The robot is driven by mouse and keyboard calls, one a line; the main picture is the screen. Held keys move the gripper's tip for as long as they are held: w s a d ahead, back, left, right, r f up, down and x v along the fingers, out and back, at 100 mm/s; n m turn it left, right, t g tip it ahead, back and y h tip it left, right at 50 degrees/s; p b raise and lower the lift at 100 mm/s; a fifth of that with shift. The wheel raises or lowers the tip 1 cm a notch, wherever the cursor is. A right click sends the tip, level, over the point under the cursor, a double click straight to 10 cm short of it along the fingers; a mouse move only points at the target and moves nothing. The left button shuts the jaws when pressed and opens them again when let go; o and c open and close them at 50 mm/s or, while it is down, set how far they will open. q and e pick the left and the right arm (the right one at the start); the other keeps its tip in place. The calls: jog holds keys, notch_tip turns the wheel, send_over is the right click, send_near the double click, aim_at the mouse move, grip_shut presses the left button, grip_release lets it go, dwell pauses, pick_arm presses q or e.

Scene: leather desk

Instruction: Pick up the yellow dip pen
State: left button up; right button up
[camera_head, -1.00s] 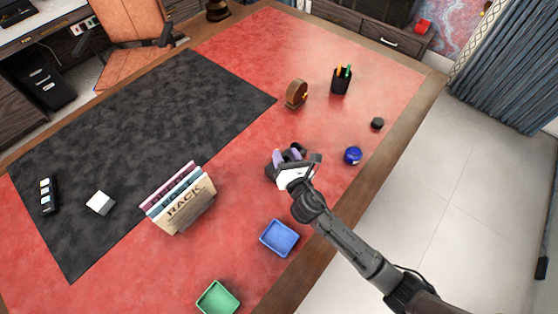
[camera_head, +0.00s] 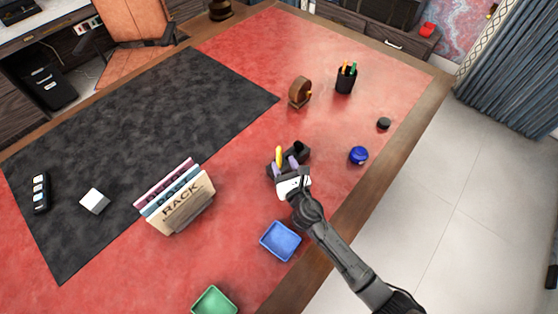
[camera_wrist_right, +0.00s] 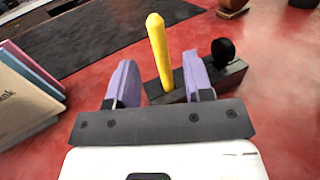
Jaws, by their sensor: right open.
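The yellow dip pen (camera_head: 279,155) stands nearly upright in a dark holder (camera_head: 303,152) on the red desk top. In the right wrist view the yellow dip pen (camera_wrist_right: 159,50) rises between the two purple fingers of my right gripper (camera_wrist_right: 160,82), with gaps on both sides. The dark holder (camera_wrist_right: 233,76) shows behind the fingers, with a round black piece at its right end. In the head view my right gripper (camera_head: 286,165) is open at the near side of the holder. The pen's lower end is hidden. My left gripper is not in view.
A book rack (camera_head: 183,208) stands to the left. A blue tray (camera_head: 264,253) and a green tray (camera_head: 214,300) lie nearer.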

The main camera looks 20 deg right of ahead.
aim_at(280, 156)
jog(key=shift+w+b, duration=0.6)
jog(key=shift+w, duration=2.65)
grip_shut()
